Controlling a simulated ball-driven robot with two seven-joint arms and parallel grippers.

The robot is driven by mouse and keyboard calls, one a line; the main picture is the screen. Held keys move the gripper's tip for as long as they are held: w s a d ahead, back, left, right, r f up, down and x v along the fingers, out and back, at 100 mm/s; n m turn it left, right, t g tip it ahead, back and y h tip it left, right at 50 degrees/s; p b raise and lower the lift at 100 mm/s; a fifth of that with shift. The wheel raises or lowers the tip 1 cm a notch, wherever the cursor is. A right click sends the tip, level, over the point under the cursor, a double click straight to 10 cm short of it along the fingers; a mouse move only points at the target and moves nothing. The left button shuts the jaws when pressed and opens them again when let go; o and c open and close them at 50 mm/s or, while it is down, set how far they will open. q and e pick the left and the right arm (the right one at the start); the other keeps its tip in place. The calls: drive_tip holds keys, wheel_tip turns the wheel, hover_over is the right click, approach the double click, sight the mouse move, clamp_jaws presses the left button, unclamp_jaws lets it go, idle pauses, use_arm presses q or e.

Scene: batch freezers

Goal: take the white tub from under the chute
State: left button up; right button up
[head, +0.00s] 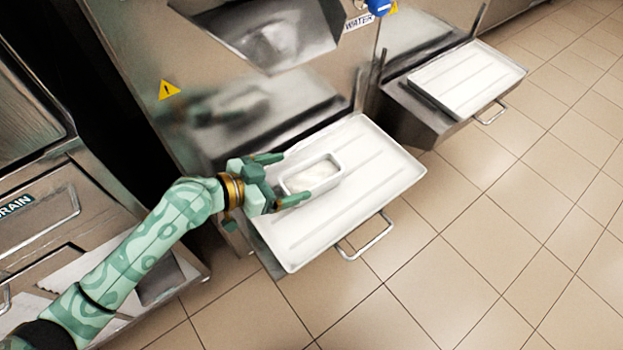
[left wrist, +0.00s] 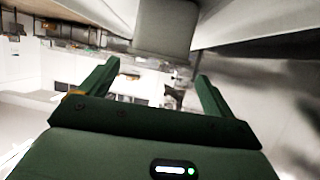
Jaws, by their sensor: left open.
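The white tub (head: 335,163) is a small rectangular container with pale contents. It stands upright on a white ribbed tray (head: 385,170) in front of the steel machine, below the chute (head: 270,40). My left gripper (head: 296,177) is open at the tub's left end, one finger toward the far side and one toward the near side. I cannot tell whether the fingers touch it. In the left wrist view the open fingers (left wrist: 157,70) show, with a grey block (left wrist: 165,28) above them that I cannot identify for certain. My right gripper is not in view.
A second machine at the upper right has its own empty white tray (head: 468,78). A wire handle (head: 368,238) sticks out from the near tray's front. A steel unit marked DRAIN (head: 40,215) stands at the left. The tiled floor (head: 480,260) is clear.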

sight(303, 175)
use_arm(q)
drive_tip(key=x, duration=0.2)
drive_tip(key=b+x, duration=0.1)
drive_tip(key=x, duration=0.1)
drive_tip(key=shift+s+d+f, duration=0.15)
drive_tip(key=shift+d+f, duration=0.05)
drive_tip(key=shift+f, duration=0.05)
drive_tip(key=shift+d, duration=0.1)
drive_tip(key=shift+r, duration=0.1)
drive_tip(key=c, duration=1.2)
drive_tip(key=shift+c, duration=0.2)
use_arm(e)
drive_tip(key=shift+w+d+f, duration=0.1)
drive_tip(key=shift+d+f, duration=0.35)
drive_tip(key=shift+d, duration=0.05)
